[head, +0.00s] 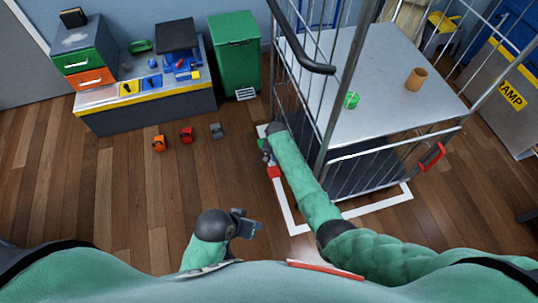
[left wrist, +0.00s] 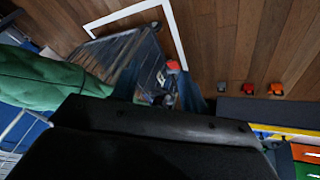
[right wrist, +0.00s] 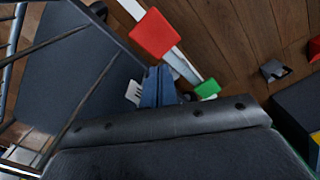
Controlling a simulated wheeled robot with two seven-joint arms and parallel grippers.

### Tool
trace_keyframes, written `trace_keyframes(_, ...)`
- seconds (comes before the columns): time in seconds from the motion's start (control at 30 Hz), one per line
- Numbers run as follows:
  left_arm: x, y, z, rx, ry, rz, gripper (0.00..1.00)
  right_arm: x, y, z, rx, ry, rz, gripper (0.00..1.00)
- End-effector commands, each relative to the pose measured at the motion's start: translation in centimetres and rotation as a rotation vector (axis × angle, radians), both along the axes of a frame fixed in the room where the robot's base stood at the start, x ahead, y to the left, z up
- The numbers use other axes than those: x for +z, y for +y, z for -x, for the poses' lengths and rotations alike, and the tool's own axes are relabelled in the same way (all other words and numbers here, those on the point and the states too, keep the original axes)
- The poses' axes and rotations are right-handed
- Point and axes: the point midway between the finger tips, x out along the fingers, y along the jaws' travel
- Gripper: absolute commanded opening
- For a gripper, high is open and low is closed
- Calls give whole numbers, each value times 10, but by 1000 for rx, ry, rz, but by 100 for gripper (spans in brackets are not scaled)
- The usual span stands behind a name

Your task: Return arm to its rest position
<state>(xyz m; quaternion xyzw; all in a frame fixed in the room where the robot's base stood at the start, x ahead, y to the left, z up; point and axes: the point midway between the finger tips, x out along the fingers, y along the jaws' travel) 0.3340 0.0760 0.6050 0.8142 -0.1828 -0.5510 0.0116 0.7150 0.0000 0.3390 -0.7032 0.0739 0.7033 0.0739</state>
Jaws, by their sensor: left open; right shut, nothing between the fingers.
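My right arm reaches forward along the left side of the wire cage (head: 365,165). Its gripper (head: 267,157) is small and low beside the cage's left corner in the head view. In the right wrist view its blue fingers (right wrist: 158,87) are together, with nothing between them. A red piece (right wrist: 153,33) and a green piece (right wrist: 207,88) are close to it; whether they touch it is unclear. My left gripper (head: 250,226) is near my body, over the floor and apart from everything. Its blue fingers (left wrist: 160,92) are spread and empty in the left wrist view.
The cage has a grey top (head: 390,85) bearing a green ring-like item (head: 351,100) and a brown cup (head: 415,79). A white line (head: 385,206) frames it on the floor. Small orange (head: 159,144), red (head: 187,134) and grey (head: 217,131) items stand left. The near-left floor is clear.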

Motion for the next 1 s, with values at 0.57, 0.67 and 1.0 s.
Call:
trace_keyframes(0.57, 3, 4, 2, 1, 15, -14, 44, 11, -6, 34, 33, -11, -28, 0)
trace_keyframes(0.67, 8, 10, 2, 6, 24, -26, 44, 23, -11, 62, 62, -24, -49, 0)
trace_keyframes(1.0, 30, 26, 7, 15, 60, -61, 44, 84, -42, 160, 157, -75, -102, 0)
